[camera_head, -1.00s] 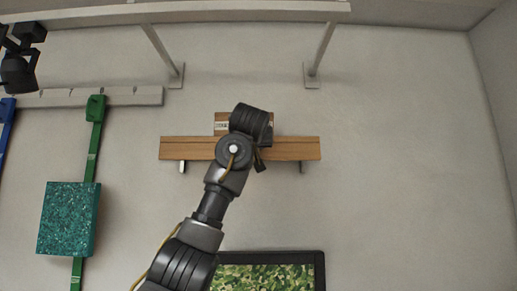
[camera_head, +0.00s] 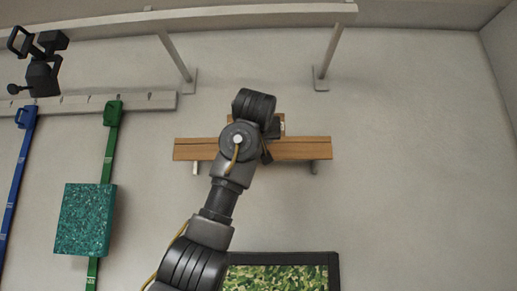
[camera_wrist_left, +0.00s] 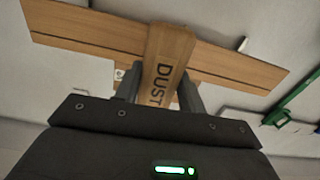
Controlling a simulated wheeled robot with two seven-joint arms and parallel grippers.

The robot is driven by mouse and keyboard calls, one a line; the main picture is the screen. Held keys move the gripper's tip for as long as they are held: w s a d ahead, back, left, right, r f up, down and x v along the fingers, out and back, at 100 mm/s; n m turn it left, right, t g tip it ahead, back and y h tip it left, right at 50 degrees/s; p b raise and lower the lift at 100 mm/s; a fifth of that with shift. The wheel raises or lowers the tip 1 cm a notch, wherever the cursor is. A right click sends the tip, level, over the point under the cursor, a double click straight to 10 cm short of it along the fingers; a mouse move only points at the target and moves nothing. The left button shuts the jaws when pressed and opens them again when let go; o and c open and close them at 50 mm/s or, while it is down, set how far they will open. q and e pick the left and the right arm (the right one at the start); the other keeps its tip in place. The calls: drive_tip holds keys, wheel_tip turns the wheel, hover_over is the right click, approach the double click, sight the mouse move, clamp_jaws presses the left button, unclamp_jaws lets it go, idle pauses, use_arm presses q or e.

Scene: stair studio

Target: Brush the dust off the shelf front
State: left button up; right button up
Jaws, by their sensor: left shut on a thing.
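The shelf (camera_head: 300,148) is a long brown wooden board on the pale wall, on two small brackets. It also shows across the top of the left wrist view (camera_wrist_left: 90,30). My left gripper (camera_wrist_left: 160,88) is shut on a wooden handle lettered DUST (camera_wrist_left: 168,55), which reaches up across the shelf's board. Whether it touches the board I cannot tell, and no bristles or dust can be made out. In the head view my left arm covers the shelf's middle and hides most of the gripper. My right gripper is not in view.
A wooden block (camera_head: 282,122) shows above the shelf, partly behind my arm. A green speckled panel (camera_head: 86,220) and green and blue straps hang at left. A black-framed camouflage-patterned panel (camera_head: 285,277) is below. A rail (camera_head: 250,14) runs above. The wall to the right is bare.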

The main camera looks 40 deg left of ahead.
use_arm(q)
drive_tip(key=shift+s+d, duration=0.25)
drive_tip(key=shift+s, duration=0.1)
drive_tip(key=b+v, duration=0.1)
drive_tip(key=v, duration=0.2)
drive_tip(key=shift+b, duration=0.35)
drive_tip(key=shift+w, duration=0.1)
idle(0.3)
